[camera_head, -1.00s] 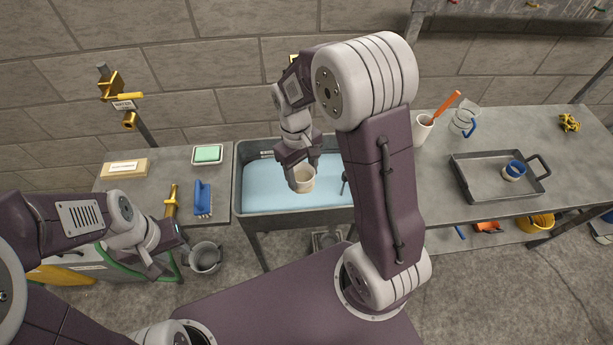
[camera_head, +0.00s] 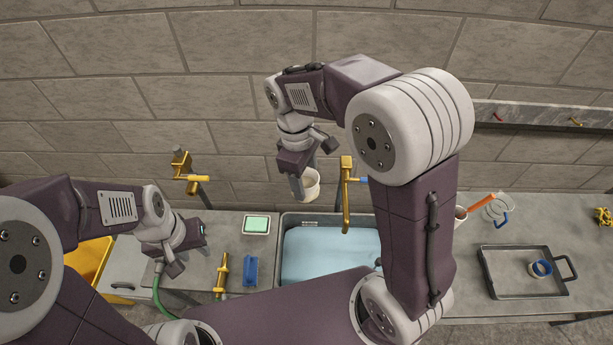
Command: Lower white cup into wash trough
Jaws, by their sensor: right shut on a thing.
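The white cup (camera_head: 311,185) is held by my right gripper (camera_head: 305,182), whose fingers are shut on it near its left side. The cup looks roughly upright and hangs in the air, seen against the wall behind the trough and left of the brass tap (camera_head: 346,195). The wash trough (camera_head: 284,224) is a grey basin of pale blue water, lower in the view; my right arm covers part of its right side. My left gripper (camera_head: 195,245) is over the left counter, left of the trough; its fingers are not clear enough to tell open from shut.
Left of the trough are a green block in a tray (camera_head: 256,225), a blue brush (camera_head: 251,270) and a brass nozzle (camera_head: 221,272). The right counter holds a grey pan (camera_head: 507,293) with a blue-banded cup (camera_head: 540,268). A wall shelf (camera_head: 540,115) is at upper right.

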